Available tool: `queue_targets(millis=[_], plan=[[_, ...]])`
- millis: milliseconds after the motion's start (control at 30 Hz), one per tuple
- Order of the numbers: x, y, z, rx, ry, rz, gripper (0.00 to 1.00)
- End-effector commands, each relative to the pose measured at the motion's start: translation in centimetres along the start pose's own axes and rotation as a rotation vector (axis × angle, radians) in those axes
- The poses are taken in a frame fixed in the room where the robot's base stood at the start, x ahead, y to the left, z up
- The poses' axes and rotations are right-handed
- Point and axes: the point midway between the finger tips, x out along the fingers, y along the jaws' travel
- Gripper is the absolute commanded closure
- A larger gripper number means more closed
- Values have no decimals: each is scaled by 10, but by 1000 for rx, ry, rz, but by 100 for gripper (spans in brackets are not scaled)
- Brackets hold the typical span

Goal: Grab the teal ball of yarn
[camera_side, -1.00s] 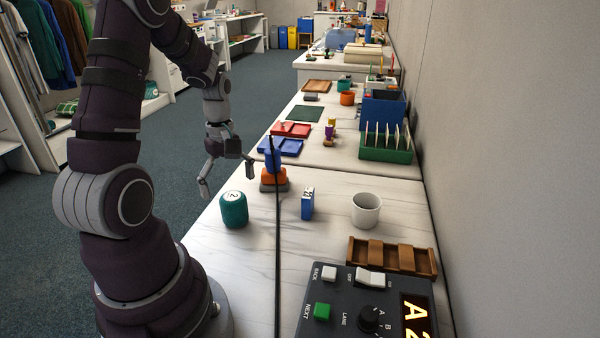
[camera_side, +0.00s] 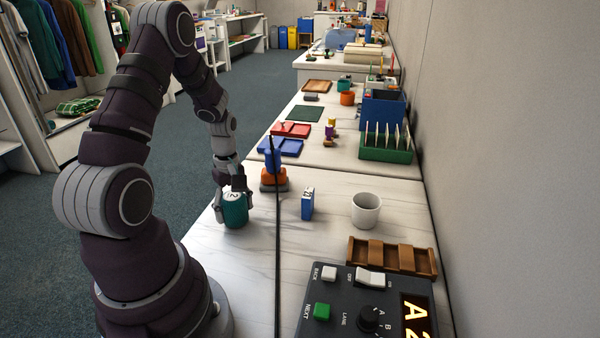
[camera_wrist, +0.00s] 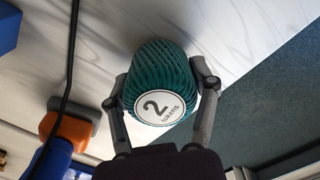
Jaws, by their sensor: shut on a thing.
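The teal ball of yarn (camera_side: 235,212) stands on the white marbled table near its left edge. It has ridged teal sides and a white round label reading "2 tokens" on top. It also shows in the wrist view (camera_wrist: 163,62). My gripper (camera_side: 233,204) is over it from above, with one finger on each side. In the wrist view the fingers of my gripper (camera_wrist: 160,95) press against both sides of the yarn, shut on it. The yarn appears to rest on the table still.
A blue and orange stamp-like tool (camera_side: 273,172) stands just behind, with a black cable (camera_side: 278,260) running forward.

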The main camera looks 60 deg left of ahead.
Motion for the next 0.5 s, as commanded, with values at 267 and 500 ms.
queue_targets(millis=[267, 500], plan=[[0, 0, 0, 0, 0, 0, 76], [-9, 1, -1, 0, 2, 3, 76]])
